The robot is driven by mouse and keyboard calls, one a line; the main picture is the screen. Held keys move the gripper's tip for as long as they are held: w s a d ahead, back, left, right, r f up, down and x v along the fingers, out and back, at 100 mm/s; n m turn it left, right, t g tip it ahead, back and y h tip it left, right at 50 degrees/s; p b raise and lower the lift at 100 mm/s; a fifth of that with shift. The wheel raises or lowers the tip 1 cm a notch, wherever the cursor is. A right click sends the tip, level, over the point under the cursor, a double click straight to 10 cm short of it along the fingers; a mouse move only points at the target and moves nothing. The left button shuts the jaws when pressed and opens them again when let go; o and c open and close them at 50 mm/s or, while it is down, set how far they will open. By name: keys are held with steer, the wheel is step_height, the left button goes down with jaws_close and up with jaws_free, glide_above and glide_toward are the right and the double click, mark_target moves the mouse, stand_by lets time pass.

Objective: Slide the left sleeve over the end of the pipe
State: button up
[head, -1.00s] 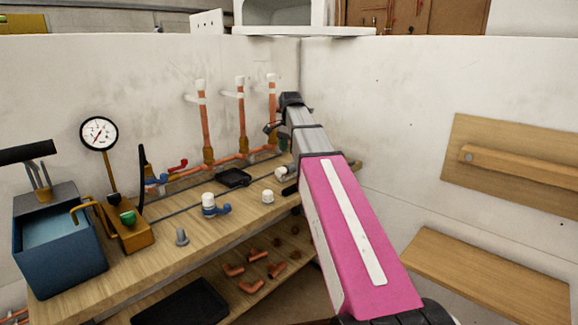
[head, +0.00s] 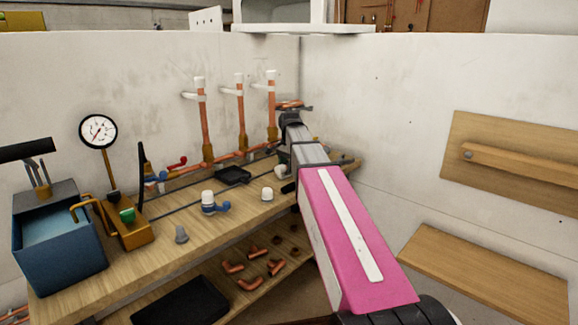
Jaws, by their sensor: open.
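Three upright copper pipes stand in a row against the back wall: a left pipe (head: 204,125), a middle pipe (head: 241,118) and a right pipe (head: 271,105). Each has a white piece on its top end, such as the left one (head: 200,82); I cannot tell whether these are sleeves. No separate left sleeve can be made out for sure. My gripper (head: 292,106) is small and partly hidden at the far end of my arm, right of the right pipe and near the wall corner. An orange-brown shape shows there; I cannot tell whether it is held.
The wooden bench (head: 150,255) carries a blue tank (head: 60,250), a pressure gauge (head: 98,131), a blue valve with a white cap (head: 209,202), a white cap (head: 267,194) and a black tray (head: 233,175). Copper elbows (head: 249,284) lie on the lower shelf. A wooden ledge (head: 485,275) is at right.

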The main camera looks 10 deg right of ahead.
steer(key=shift+c, duration=0.3)
steer(key=c, duration=0.7)
steer(key=shift+c, duration=0.2)
steer(key=shift+w+d, duration=0.1)
steer(key=shift+d, duration=0.05)
steer(key=shift+w+d, duration=0.65)
steer(key=shift+d, duration=0.2)
steer(key=o, duration=0.8)
steer(key=shift+r, duration=0.1)
step_height(320, 180, up, 7)
